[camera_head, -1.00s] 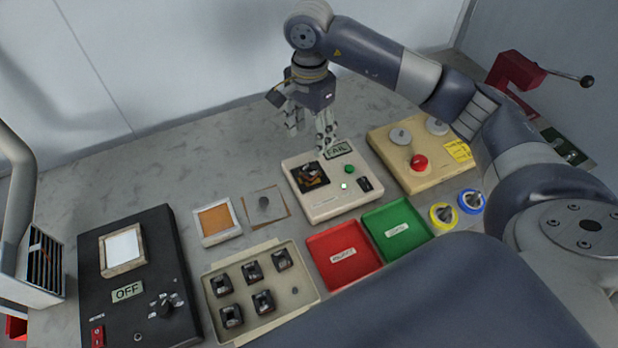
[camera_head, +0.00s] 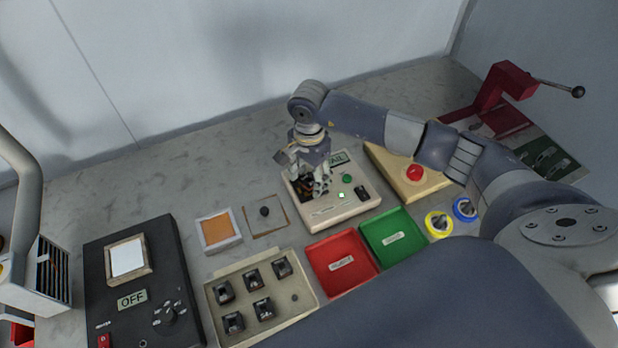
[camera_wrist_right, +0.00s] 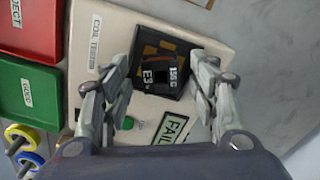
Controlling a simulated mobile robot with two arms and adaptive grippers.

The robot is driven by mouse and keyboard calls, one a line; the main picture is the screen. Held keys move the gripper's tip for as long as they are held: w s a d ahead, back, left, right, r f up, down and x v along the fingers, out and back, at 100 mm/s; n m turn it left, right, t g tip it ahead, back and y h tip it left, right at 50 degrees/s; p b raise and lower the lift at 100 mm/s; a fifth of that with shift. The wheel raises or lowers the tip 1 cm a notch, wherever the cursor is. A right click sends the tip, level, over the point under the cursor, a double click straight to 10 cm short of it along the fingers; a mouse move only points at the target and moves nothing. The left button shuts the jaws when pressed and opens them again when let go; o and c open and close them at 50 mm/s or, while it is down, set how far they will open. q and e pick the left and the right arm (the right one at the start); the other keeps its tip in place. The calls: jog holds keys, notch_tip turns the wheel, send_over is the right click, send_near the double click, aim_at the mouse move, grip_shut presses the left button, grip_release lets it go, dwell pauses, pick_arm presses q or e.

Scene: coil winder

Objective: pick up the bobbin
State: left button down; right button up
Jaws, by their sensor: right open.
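The bobbin (camera_wrist_right: 162,77) is a dark square piece with white lettering, sitting on the dark pad of the coil tester. In the head view it is mostly hidden behind my right gripper (camera_head: 309,192). The coil tester (camera_head: 345,207) is a cream box with a green button and a display reading FAIL (camera_wrist_right: 172,130). My right gripper, also in the right wrist view (camera_wrist_right: 166,100), is open, with one finger on each side of the bobbin and apart from it. My left gripper is not in view.
A red tray (camera_head: 343,264) and a green tray (camera_head: 393,238) stand before the tester. A cream tray (camera_head: 295,298) holds several more bobbins. A black unit reading OFF (camera_head: 185,318) is at left. A wooden-coloured box with a red button (camera_head: 414,173) stands right of the tester.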

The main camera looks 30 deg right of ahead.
jog(key=shift+f, duration=0.3)
jog(key=c, duration=1.2)
jog(key=shift+r, duration=0.1)
jog(key=shift+w+r+b, duration=0.1)
jog(key=shift+r+b, duration=0.3)
jog(key=shift+r, duration=0.05)
notch_tip(320, 180, up, 2)
jog(key=shift+r+b, duration=0.2)
jog(key=shift+b, duration=0.6)
jog(key=shift+s+a+r+b, duration=0.25)
jog(key=shift+s+a+b, duration=0.4)
jog(key=shift+s, duration=1.95)
jog(key=shift+s+a+r+b, duration=0.3)
jog(key=shift+s+a+b, duration=0.35)
jog(key=shift+s, duration=2)
jog(key=shift+s+a+r+b, duration=0.25)
jog(key=shift+s+a+b, duration=0.4)
jog(key=shift+s, duration=1.95)
jog(key=shift+d+r, duration=0.1)
